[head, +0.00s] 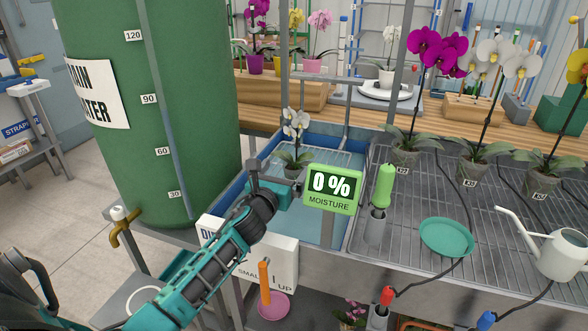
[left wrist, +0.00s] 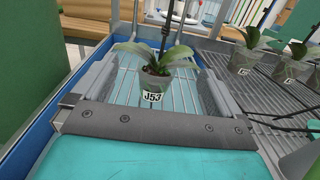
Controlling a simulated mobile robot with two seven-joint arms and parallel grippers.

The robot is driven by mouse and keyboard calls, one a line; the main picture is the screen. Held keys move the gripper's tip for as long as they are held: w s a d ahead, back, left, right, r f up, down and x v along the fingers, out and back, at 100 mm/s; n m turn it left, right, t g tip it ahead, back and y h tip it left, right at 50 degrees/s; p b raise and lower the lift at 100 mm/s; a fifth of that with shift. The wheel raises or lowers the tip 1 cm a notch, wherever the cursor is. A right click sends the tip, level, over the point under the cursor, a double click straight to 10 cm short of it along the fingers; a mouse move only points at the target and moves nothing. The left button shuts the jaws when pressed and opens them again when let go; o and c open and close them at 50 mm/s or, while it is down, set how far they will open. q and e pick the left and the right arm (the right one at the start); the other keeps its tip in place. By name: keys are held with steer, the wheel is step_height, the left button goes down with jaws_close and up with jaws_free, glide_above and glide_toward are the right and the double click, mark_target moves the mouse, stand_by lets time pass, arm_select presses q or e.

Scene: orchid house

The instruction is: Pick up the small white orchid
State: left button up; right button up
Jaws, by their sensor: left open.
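A small white orchid (head: 296,125) stands upright in a clear pot in the blue-walled basin (head: 262,150), on a wire rack. Its pot, labelled J53, shows in the left wrist view (left wrist: 152,85) with green leaves and dark medium. My left gripper (head: 275,177) is open at the basin's near side, close to the pot. In the left wrist view the pot appears between the two spread fingers; I cannot tell whether they touch it. In the head view the moisture sign and gripper hide part of the pot. My right gripper is not in view.
A green-handled tool (head: 384,186), a teal saucer (head: 447,238) and a white watering can (head: 560,253) are at right. Another white orchid (head: 388,50) stands behind. A green water tank (head: 150,110) stands left.

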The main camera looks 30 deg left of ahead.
mark_target(293, 159)
arm_select(q)
steer(key=x, duration=0.4)
steer(key=shift+w+a+f, duration=0.1)
steer(key=shift+w+f, duration=0.05)
steer(key=shift+w, duration=0.25)
steer(key=c, duration=1.1)
